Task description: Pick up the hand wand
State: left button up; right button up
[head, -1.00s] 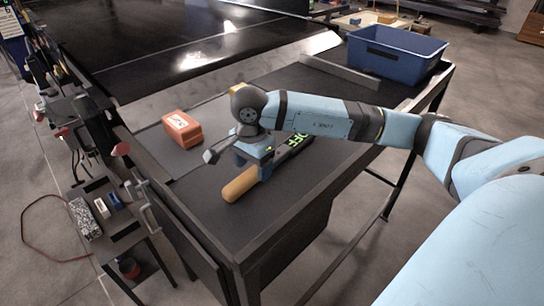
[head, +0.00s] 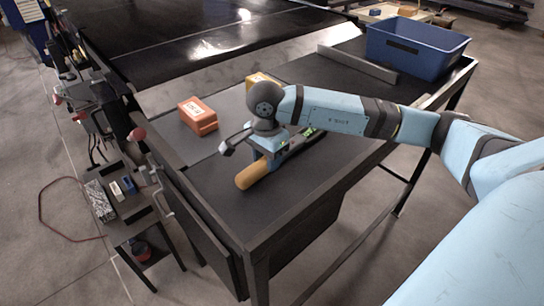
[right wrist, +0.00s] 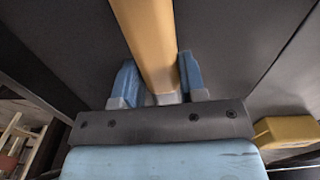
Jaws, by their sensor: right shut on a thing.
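The hand wand (head: 252,173) has a tan handle and a dark body with a green-lit part, mostly hidden behind my right wrist in the head view. My right gripper (head: 264,158) is over the wand from above and shut on its handle. In the right wrist view the tan handle (right wrist: 148,40) runs between the two blue fingers of the right gripper (right wrist: 160,82). I cannot tell whether the wand touches the tabletop or is just clear of it. My left gripper is not in view.
An orange block (head: 198,116) lies on the dark table (head: 290,205), left of the wand. A blue bin (head: 415,50) stands at the far right. A small side stand (head: 150,238) is at left. The near tabletop is clear.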

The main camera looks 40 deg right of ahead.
notch_tip(320, 180, up, 20)
jog(key=b, duration=0.2)
jog(key=shift+f, duration=0.15)
dwell(0.3)
